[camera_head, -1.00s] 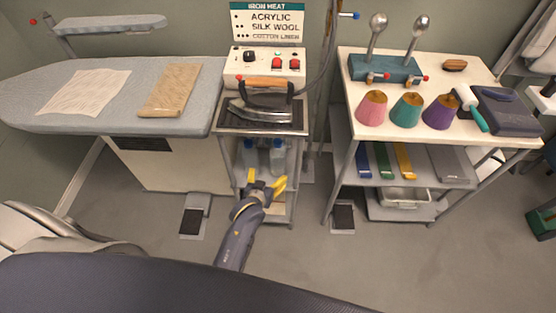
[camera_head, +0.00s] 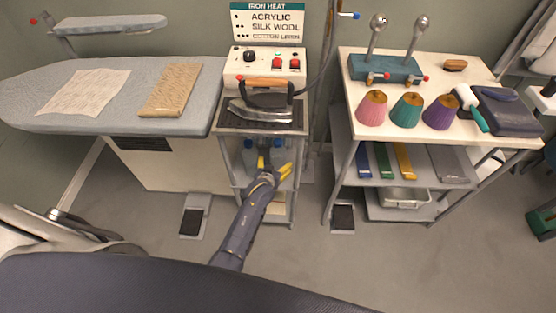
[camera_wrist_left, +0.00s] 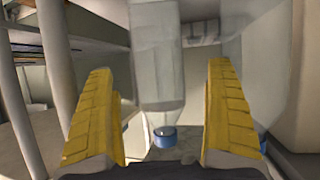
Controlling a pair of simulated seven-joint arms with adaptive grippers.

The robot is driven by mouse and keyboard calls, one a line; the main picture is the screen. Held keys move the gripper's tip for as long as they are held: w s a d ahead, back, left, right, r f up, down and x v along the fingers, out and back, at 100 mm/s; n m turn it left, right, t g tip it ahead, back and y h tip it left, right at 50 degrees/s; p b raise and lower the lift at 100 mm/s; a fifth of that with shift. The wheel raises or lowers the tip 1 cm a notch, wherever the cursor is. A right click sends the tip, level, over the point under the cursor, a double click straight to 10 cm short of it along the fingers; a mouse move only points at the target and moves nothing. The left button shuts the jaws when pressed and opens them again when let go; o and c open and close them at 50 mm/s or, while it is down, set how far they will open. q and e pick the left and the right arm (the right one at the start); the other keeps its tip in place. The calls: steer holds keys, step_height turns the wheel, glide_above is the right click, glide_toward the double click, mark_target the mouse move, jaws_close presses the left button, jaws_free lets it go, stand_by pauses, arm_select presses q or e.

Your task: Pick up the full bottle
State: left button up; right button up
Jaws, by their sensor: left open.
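My left gripper (camera_head: 274,164), with yellow fingers, is open and reaches into the trolley's shelf space below the iron. Clear bottles stand there in the head view: a left bottle (camera_head: 249,156) and another behind my fingers. I cannot tell which bottle is full. My right gripper is not in view.
The trolley (camera_head: 235,172) has narrow side posts and an iron (camera_head: 263,108) on top. An ironing board (camera_head: 110,120) stands left. A table (camera_head: 350,90) with cones and tools stands right. Open floor lies in front.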

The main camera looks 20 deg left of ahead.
arm_select(q)
steer(key=shift+x, duration=2.65)
steer(key=shift+d+f, duration=0.1)
steer(key=c, duration=1.6)
steer(key=shift+c, duration=0.4)
